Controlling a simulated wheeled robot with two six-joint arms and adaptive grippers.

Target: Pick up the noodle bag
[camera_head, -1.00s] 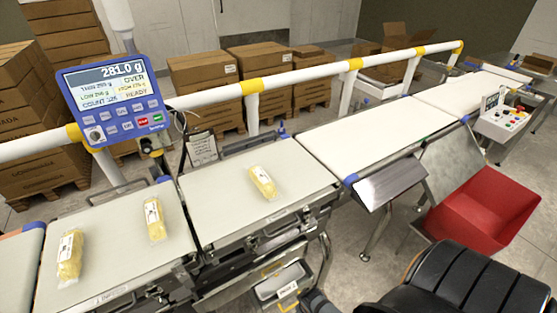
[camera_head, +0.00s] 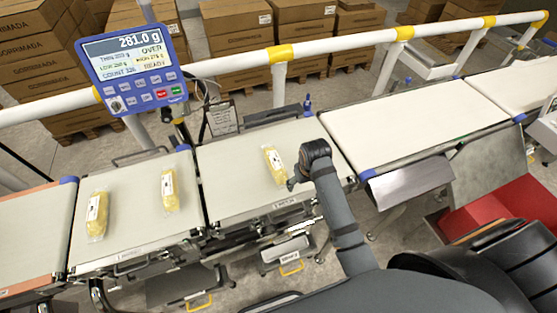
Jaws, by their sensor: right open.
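Three yellow noodle bags with white labels lie on the belts. One noodle bag (camera_head: 273,165) lies on the middle weighing belt (camera_head: 235,170). Two more, a noodle bag (camera_head: 170,190) and another noodle bag (camera_head: 97,215), lie on the belt to the left (camera_head: 130,225). My right gripper (camera_head: 293,180) is open at the right side of the bag on the middle belt, just above the belt. Whether it touches that bag I cannot tell. The fingers are small and partly hidden by my wrist. My left gripper is not in view.
A blue display (camera_head: 135,65) reads 281.0 g and OVER. A white rail (camera_head: 230,64) with yellow joints runs behind the belts. An empty belt (camera_head: 410,125) extends right, with a metal chute (camera_head: 410,180) and a red bin (camera_head: 510,205) in front. Cartons (camera_head: 235,35) stand behind.

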